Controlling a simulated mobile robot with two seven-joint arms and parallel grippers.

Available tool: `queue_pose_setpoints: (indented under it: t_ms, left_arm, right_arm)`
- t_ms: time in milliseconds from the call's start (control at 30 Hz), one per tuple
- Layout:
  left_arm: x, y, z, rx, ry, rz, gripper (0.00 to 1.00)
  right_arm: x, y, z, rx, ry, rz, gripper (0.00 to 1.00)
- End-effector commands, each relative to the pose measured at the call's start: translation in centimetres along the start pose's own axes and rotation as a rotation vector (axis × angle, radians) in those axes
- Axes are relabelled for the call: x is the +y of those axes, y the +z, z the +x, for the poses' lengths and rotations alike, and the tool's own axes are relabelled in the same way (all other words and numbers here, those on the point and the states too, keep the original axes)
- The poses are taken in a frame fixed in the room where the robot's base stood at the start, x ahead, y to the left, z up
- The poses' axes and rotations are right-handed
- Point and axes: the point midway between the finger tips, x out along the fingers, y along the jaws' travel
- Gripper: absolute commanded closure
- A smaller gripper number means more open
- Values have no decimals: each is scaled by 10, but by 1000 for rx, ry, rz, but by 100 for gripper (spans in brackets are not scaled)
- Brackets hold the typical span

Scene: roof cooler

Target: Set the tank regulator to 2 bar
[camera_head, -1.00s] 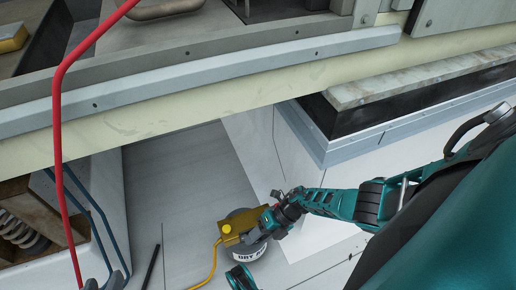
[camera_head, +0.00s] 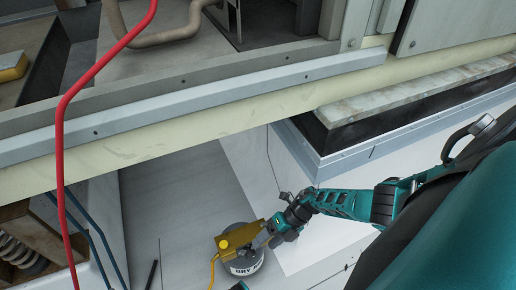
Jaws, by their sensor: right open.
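The tank (camera_head: 246,267) stands low on the grey floor in the lower middle of the head view. It is a round grey cylinder with a white band that reads "DRY" and more letters partly out of sight. The yellow regulator (camera_head: 237,237) sits on its top, with a lighter yellow knob-like part at its left end. My right gripper (camera_head: 264,239) is open at the right end of the regulator. I cannot tell whether it touches the regulator. The dial and any pressure reading are too small to see.
A yellow hose (camera_head: 212,272) runs down from the regulator. A red hose (camera_head: 62,130) hangs at the left, near blue pipes (camera_head: 92,232) and a spring (camera_head: 18,250). A cream beam (camera_head: 150,150) with a grey metal frame crosses above. A light panel lies right of the tank.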

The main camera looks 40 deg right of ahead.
Motion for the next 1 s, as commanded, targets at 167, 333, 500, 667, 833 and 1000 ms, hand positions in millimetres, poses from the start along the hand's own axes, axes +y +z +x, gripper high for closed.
queue_pose_setpoints:
  t_ms: [167,333,500,667,833,1000]
  left_arm:
    - [-7,-5,-8,-4,-18,6,57]
    - [-8,-3,-10,-11,-22,10,57]
    - [-9,2,-10,-16,-23,13,57]
    - [-9,2,-10,-16,-22,13,57]
    - [-8,2,-10,-17,-21,13,57]
    - [-8,1,-11,-18,-20,13,57]
  right_arm:
    - [1,-1,-41,1,-3,-1,36]
    - [1,0,-60,1,0,0,36]
    - [0,0,-65,1,-1,0,36]
    - [-1,0,-65,1,0,0,36]
    - [0,0,-65,1,-1,0,36]
    - [0,0,-65,1,0,0,36]
